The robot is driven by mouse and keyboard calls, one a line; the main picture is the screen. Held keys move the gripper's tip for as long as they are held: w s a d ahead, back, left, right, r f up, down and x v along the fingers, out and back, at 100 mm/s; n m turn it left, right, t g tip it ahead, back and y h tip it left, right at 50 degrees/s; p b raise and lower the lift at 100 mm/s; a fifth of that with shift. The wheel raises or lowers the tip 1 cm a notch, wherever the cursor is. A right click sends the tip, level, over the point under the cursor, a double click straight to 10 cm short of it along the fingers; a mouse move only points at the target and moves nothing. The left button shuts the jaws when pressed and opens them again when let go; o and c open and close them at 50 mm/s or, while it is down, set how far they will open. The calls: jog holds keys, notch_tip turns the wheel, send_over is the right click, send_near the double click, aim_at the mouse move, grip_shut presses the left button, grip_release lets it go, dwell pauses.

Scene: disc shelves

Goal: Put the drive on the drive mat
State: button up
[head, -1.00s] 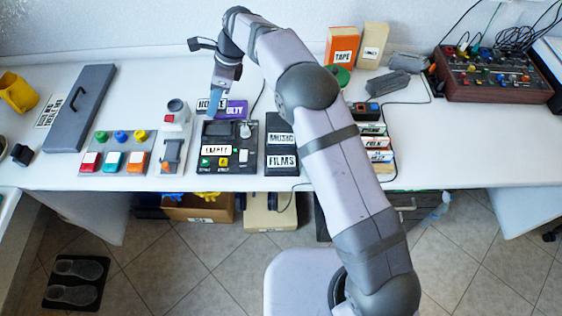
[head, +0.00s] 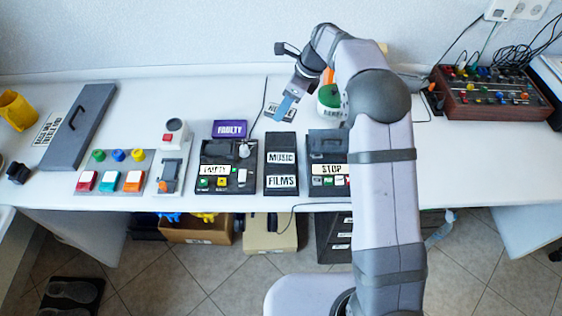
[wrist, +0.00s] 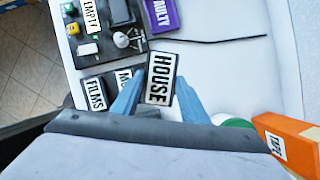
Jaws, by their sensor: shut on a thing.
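My gripper (wrist: 156,96) is shut on a dark block labelled HOUSE (wrist: 160,78), gripped between its blue fingers in the wrist view. In the head view the gripper (head: 283,109) is up behind the dark MUSIC and FILMS board (head: 281,171), to its upper right side; the block's white label shows beside the blue finger. A purple FAULTY piece (head: 230,129) lies to the left, behind the unit labelled EMPTY (head: 227,176). Nothing in view is labelled as a drive or a drive mat, so I cannot tell which pieces these are.
A unit labelled STOP (head: 329,169) stands right of the board, partly behind my arm. A green and white round thing (head: 330,101) is close right of the gripper. An orange TAPE box (wrist: 283,138) shows in the wrist view. Bare table lies behind FAULTY.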

jog(key=shift+s+f, duration=0.3)
jog(key=shift+f, duration=0.65)
jog(key=shift+w, duration=0.35)
jog(key=shift+f+p, duration=0.5)
jog(key=shift+f, duration=4.4)
jog(key=shift+f, duration=0.15)
jog(key=o, duration=1.2)
jog(key=shift+c, duration=0.2)
jog(key=b+v, duration=0.1)
jog(key=v, duration=1.1)
jog(key=shift+s, duration=0.2)
